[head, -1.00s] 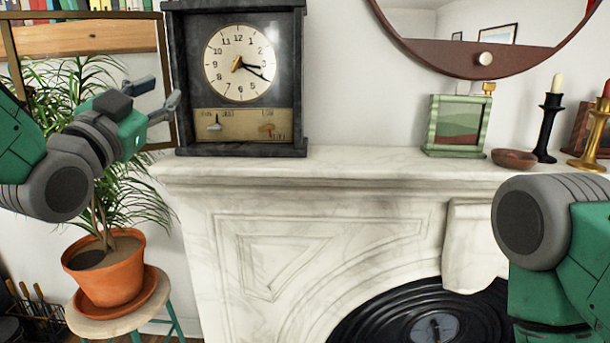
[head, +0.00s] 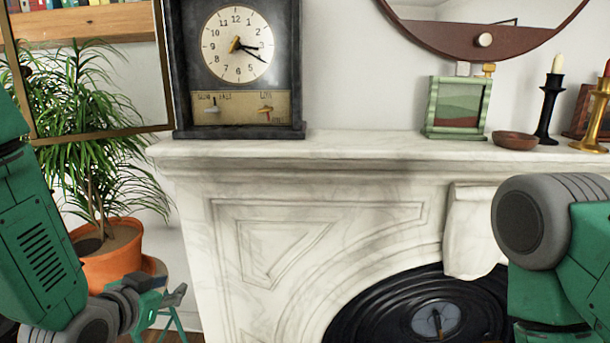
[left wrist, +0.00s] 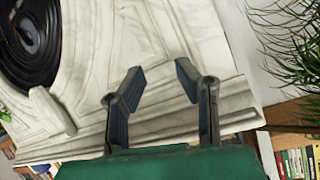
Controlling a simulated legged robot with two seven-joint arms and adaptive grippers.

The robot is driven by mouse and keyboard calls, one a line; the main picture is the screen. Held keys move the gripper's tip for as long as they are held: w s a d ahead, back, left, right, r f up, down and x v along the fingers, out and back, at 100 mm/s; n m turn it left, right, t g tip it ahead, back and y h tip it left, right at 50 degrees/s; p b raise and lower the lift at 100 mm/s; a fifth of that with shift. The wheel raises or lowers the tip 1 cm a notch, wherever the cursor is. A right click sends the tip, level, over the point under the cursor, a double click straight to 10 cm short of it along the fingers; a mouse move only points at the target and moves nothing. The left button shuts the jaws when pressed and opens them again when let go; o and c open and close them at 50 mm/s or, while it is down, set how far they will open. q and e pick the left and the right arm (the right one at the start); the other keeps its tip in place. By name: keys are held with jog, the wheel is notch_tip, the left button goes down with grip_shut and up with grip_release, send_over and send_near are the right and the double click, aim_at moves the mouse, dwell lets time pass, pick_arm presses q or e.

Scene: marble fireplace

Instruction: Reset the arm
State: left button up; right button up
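My left gripper (head: 180,292) is low at the left in the head view, in front of the stool and below the mantel. In the left wrist view its two dark fingers (left wrist: 161,68) stand apart with nothing between them, so it is open and empty. The left arm comes in from the left edge with a green link (head: 45,250). My right arm shows as a grey and green link (head: 555,235) at the right edge; its gripper is out of view.
A dark clock (head: 237,60) stands on the marble mantel (head: 330,143), left of a green picture frame (head: 458,107), a bowl (head: 515,140) and candlesticks (head: 548,107). A brass-framed glass panel (head: 100,132) stands left of the clock. A potted plant (head: 112,258) is behind the left arm.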

pick_arm(q)
jog(key=s+a+f+n+g+y+b, duration=0.1)
jog(key=s+f+g, duration=0.2)
jog(key=s+f, duration=0.65)
jog(key=s+a+f+n+g+b, duration=0.15)
jog(key=s+f+g, duration=0.4)
jog(key=f, duration=0.75)
jog(key=s+f+g+b, duration=0.1)
jog(key=s+f, duration=0.3)
jog(key=s, duration=0.5)
jog(key=s+f+n+g+b, duration=0.1)
jog(key=s+f+g, duration=0.1)
jog(key=s+f, duration=0.3)
jog(key=s, duration=0.3)
jog(key=shift+s+a+f+y, duration=0.2)
jog(key=shift+s+y, duration=0.15)
jog(key=shift+y, duration=0.05)
jog(key=shift+w+n+g, duration=0.15)
jog(key=shift+n+g, duration=0.1)
